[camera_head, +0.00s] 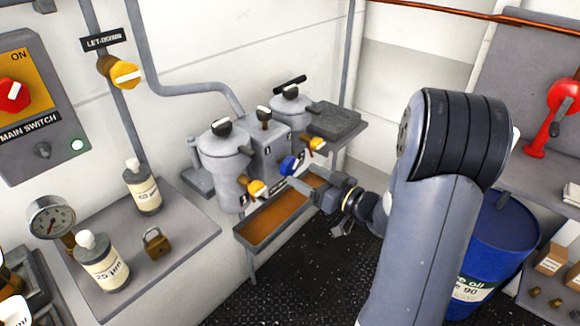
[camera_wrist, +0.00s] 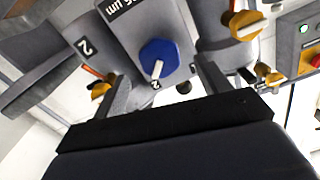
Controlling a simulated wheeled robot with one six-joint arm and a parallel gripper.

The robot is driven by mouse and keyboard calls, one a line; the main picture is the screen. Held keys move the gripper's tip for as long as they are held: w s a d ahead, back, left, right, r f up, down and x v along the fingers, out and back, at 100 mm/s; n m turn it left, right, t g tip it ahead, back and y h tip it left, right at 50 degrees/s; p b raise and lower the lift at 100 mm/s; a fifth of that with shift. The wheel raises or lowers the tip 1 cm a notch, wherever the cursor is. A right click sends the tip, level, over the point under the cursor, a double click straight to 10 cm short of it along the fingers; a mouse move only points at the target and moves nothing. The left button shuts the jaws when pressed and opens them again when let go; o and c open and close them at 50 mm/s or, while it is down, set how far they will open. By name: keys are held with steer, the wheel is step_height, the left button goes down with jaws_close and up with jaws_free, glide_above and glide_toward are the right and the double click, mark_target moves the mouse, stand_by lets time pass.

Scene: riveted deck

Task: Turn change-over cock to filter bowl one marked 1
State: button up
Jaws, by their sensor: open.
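The change-over cock is a blue knob (camera_head: 289,165) with a white pointer bar, on the grey block between two filter bowls. One bowl (camera_wrist: 75,45) there carries a 2 label; the other bowl (camera_wrist: 215,25) shows no readable number. In the head view they are the left bowl (camera_head: 220,160) and right bowl (camera_head: 291,108). My gripper (camera_head: 302,180) is open in front of the knob; its fingers (camera_wrist: 165,85) flank it, apparently without contact.
Yellow cocks (camera_head: 257,188) and (camera_head: 317,144) sit low on the bowls, close to my fingers. A drip tray (camera_head: 270,222) lies beneath. A bench (camera_head: 185,245) with bottles and a padlock is at left, and a blue drum (camera_head: 495,235) at right.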

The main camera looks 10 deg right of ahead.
mark_target(294, 169)
steer(key=x, duration=0.6)
steer(key=shift+s, duration=0.1)
steer(key=c, duration=1)
